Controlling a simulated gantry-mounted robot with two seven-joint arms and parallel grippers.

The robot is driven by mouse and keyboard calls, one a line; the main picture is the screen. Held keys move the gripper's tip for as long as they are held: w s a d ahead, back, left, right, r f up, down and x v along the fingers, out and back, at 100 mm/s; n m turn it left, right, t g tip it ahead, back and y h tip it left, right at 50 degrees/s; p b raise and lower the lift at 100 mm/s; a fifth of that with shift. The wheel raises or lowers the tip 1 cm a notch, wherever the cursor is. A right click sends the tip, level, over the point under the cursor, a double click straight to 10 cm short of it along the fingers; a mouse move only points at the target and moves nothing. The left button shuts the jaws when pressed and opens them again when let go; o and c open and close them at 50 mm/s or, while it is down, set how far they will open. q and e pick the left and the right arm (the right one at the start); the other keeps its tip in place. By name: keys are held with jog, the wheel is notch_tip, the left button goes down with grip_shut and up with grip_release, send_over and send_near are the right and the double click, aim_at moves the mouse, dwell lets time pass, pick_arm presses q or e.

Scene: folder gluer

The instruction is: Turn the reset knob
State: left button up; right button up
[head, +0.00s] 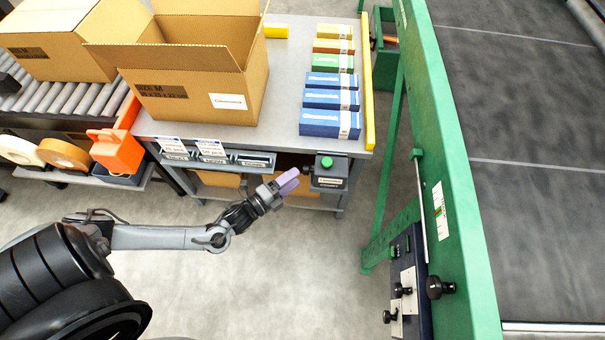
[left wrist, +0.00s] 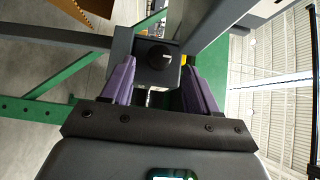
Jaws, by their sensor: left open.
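A dark grey control box (head: 329,172) with a green button on top hangs at the front right of the packing table. A small black knob (head: 307,169) sticks out of its left side. My left gripper (head: 289,181) has purple fingers and is just left of the box. Its jaws (left wrist: 160,85) are open, with the knob showing between them and no visible grip on it. The right gripper is not in view.
The table (head: 285,55) bears an open carton (head: 190,75) and several coloured boxes (head: 331,123). A green machine frame (head: 450,190) stands to the right, with a dark panel (head: 412,270) carrying black knobs. Open floor (head: 270,270) lies in front of the table.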

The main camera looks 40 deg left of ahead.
aim_at(309, 171)
pick_arm(q)
jog(key=shift+w+d+b, duration=0.2)
jog(key=shift+w+b, duration=0.15)
jog(key=shift+w, duration=0.75)
jog(key=shift+w+d+b, duration=0.2)
jog(key=shift+w+b, duration=0.1)
jog(key=shift+w, duration=0.8)
jog(key=shift+c, duration=0.3)
jog(key=shift+s+f, duration=0.1)
jog(key=c, duration=1)
